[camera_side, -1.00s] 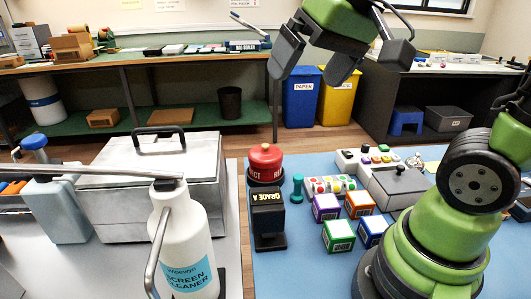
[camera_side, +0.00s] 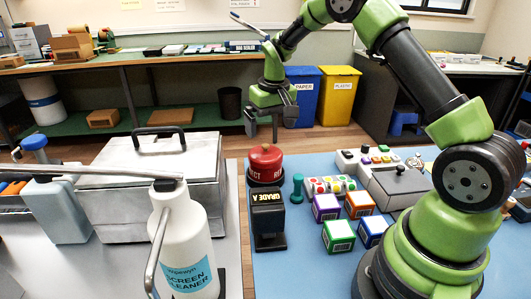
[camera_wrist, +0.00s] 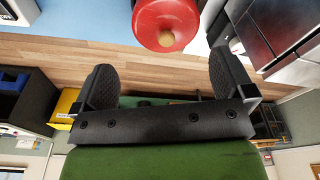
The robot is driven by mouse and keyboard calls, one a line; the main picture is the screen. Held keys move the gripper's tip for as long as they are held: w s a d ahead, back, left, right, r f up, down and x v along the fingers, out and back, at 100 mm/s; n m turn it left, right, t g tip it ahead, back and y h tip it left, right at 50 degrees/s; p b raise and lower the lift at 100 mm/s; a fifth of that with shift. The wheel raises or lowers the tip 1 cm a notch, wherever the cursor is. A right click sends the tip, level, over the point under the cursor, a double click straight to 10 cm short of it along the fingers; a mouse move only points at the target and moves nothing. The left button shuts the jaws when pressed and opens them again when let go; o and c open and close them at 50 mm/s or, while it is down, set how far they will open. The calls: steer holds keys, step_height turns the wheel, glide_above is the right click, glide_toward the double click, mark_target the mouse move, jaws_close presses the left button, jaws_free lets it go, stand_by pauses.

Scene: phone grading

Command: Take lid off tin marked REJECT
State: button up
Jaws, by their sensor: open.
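The red tin (camera_side: 262,179) stands on the blue mat near its back left edge. Part of its white lettering shows, ending in "CT". Its red domed lid (camera_side: 265,157) with a small knob on top is seated on it. In the wrist view the round lid (camera_wrist: 165,22) and its tan knob show at the top edge. My gripper (camera_side: 270,122) is open and empty, above and behind the lid, fingers pointing down. In the wrist view its two dark fingers (camera_wrist: 160,85) are wide apart, with the lid beyond them, not between them.
A black "GRADE A" block (camera_side: 268,222) stands just in front of the tin. A green peg-like piece (camera_side: 297,189) is to its right, with several coloured boxes (camera_side: 326,207) beyond. A lidded metal box (camera_side: 150,190) and a white cleaner bottle (camera_side: 185,240) stand left.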

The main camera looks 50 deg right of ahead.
mark_target(266, 145)
steer(key=f, duration=0.3)
steer(key=w+f, duration=0.1)
steer(key=f, duration=0.2)
steer(key=shift+w+a+f, duration=0.15)
steer(key=shift+w+f, duration=0.05)
steer(key=shift+f, duration=0.05)
steer(key=c, duration=1.1)
steer(key=shift+o, duration=0.2)
